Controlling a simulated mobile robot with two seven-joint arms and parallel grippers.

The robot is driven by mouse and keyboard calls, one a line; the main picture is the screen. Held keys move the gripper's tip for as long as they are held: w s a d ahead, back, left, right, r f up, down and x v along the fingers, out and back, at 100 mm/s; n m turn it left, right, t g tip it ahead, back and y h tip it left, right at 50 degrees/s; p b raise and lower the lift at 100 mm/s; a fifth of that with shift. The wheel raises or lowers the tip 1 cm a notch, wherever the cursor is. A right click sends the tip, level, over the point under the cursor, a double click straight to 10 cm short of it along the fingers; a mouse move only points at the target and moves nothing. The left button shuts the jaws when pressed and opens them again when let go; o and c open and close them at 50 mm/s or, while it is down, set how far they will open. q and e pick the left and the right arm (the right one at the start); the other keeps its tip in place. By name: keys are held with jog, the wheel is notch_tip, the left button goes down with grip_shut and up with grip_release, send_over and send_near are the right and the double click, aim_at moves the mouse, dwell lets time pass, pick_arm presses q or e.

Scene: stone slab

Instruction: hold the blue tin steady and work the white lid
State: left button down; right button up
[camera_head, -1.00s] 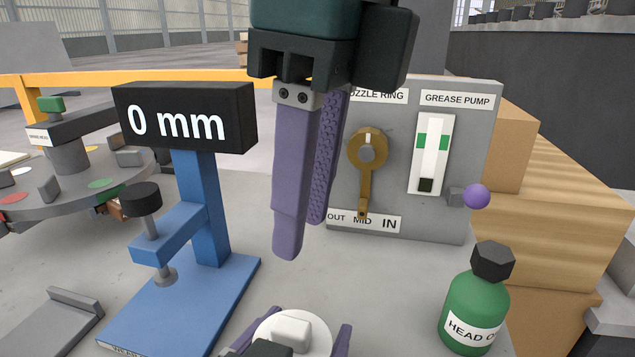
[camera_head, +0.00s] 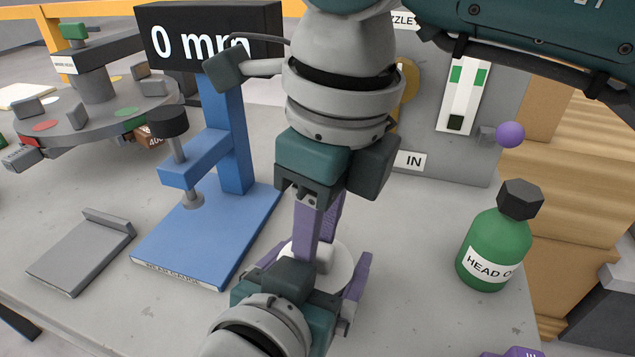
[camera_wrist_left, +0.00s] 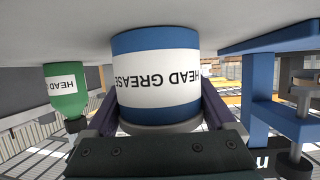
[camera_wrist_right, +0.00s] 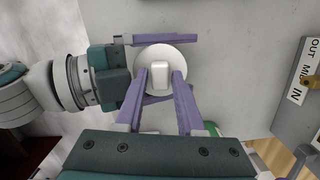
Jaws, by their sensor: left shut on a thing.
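The blue tin (camera_wrist_left: 155,42) fills the middle of the left wrist view, upside down there, with a white HEAD GREASE label. My left gripper (camera_head: 318,275) is shut on it, one purple finger on each side. The round white lid (camera_wrist_right: 147,84) shows from above in the right wrist view, with a raised white knob (camera_wrist_right: 160,72) at its middle. My right gripper (camera_wrist_right: 161,80) points down over the lid, open, its fingers on either side of the knob with a gap at each side. In the head view the right gripper (camera_head: 317,240) partly hides the lid (camera_head: 343,265).
A blue gauge stand (camera_head: 235,135) reading 0 mm is left of the tin. A green bottle (camera_head: 490,250) stands at the right. A grey panel (camera_head: 440,195) with a purple-knobbed lever (camera_head: 510,134) is behind. A grey plate (camera_head: 80,255) lies at the left.

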jog(key=shift+c, duration=0.4)
grip_shut()
dwell(0.5)
